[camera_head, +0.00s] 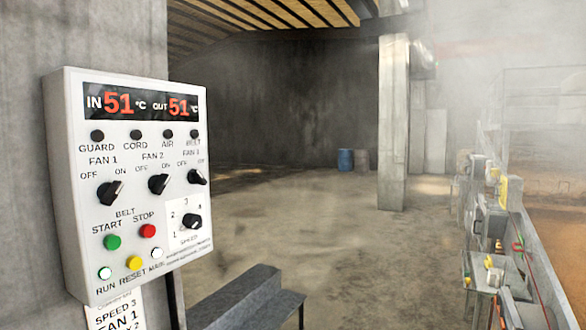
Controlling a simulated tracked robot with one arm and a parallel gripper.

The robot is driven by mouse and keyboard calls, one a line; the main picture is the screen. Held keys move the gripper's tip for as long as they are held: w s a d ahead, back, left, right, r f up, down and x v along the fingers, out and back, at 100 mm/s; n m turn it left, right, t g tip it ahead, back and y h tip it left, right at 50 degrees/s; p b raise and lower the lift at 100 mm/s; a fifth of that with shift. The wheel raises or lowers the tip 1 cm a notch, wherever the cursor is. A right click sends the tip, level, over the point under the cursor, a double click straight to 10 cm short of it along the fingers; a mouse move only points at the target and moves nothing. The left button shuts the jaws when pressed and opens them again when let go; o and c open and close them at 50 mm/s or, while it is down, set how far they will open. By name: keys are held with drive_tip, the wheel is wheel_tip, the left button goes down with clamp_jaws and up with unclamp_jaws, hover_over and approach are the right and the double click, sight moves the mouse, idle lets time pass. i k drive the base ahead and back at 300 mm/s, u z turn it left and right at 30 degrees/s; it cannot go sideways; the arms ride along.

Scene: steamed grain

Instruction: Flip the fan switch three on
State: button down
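The fan three switch (197,177) is a black rotary knob at the right end of the switch row on a white control panel (70,180). Its pointer appears tilted to the upper left, towards OFF. The fan one switch (110,193) and fan two switch (158,184) are similar knobs to its left, and both appear tilted to the upper right, towards ON. My gripper is not in view, and nothing touches the panel.
The panel is on a grey concrete column (120,35). Below the switches are a green start button (112,242), a red stop button (148,231) and a speed knob (192,222). A dark bench-like block (240,295) stands low in front. Machinery (490,220) lines the right.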

sight(194, 177)
drive_tip(key=z, duration=0.6)
drive_tip(key=i, duration=2.3)
drive_tip(key=u, duration=0.8)
drive_tip(key=i, duration=0.25)
drive_tip(key=u, duration=0.2)
drive_tip(key=k, duration=0.55)
drive_tip(key=u, duration=0.2)
drive_tip(key=i, duration=0.6)
drive_tip(key=z, duration=0.1)
